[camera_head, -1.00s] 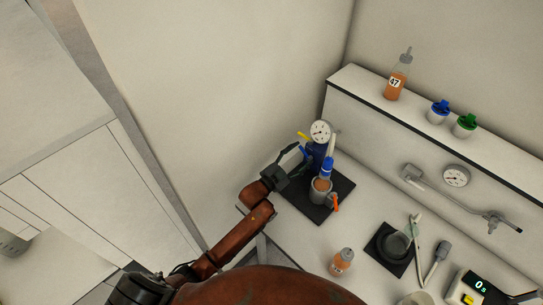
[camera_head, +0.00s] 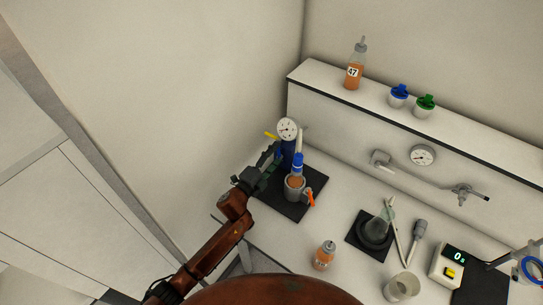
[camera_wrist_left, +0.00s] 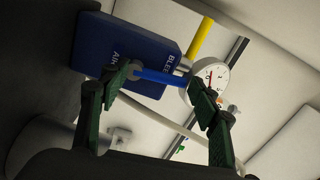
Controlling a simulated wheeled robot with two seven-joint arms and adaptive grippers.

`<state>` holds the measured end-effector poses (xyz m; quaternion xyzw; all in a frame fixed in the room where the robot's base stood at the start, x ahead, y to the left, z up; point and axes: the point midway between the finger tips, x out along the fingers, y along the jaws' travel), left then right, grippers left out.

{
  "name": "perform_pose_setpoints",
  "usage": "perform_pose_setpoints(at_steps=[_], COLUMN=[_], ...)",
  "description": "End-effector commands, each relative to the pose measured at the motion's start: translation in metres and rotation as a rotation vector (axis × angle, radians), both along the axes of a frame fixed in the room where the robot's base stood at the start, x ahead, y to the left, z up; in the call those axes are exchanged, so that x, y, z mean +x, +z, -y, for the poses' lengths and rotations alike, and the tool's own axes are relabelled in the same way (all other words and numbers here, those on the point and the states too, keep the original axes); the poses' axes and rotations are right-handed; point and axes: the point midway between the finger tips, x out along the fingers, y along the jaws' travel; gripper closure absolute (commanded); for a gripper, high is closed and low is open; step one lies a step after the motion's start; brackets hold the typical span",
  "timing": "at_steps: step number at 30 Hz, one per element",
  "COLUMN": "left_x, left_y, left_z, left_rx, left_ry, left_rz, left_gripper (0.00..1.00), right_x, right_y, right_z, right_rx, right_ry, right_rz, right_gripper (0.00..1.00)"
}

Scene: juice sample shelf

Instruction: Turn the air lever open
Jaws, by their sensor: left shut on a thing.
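The blue block (camera_wrist_left: 128,48), marked "AIR" and "BLEED", carries a blue lever (camera_wrist_left: 160,77) on the AIR side and a yellow lever (camera_wrist_left: 201,38) on the BLEED side. In the head view the block (camera_head: 288,153) stands on a black mat at the back left of the counter, with the yellow lever (camera_head: 270,135) sticking out to the left. My left gripper (camera_head: 269,164) is at the block's left side. In the left wrist view its green fingers (camera_wrist_left: 160,92) are on either side of the blue lever, shut on it. My right gripper is not in view.
A round gauge (camera_head: 287,129) sits on the block. The wall is close on the left. An orange bottle (camera_head: 324,256) and a dark bowl (camera_head: 373,235) stand farther right.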

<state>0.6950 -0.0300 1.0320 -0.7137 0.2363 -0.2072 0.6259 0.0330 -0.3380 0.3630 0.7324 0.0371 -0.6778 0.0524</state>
Motion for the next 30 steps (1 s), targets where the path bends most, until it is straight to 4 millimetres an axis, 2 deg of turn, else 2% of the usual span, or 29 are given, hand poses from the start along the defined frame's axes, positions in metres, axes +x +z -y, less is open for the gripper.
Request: perform_pose_setpoints(at_steps=[10, 26, 27, 30], left_x=[-0.0034, -0.0037, -0.0037, -0.0035], left_y=[0.0008, 0.001, 0.001, 0.0008], left_z=[0.0044, 0.0044, 0.0044, 0.0039], left_rx=[0.101, 0.119, 0.118, 0.118], left_ry=[-0.003, -0.002, -0.002, -0.001], left_rz=[0.078, 0.091, 0.091, 0.089], left_gripper=[0.87, 0.87, 0.41, 0.34], right_x=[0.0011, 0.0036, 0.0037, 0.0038], right_y=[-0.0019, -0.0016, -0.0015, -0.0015], right_z=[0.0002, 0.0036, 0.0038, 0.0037], right_rx=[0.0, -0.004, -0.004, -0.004], right_ry=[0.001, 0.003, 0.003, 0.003], right_rz=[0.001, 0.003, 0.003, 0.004], right_gripper=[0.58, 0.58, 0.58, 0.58])
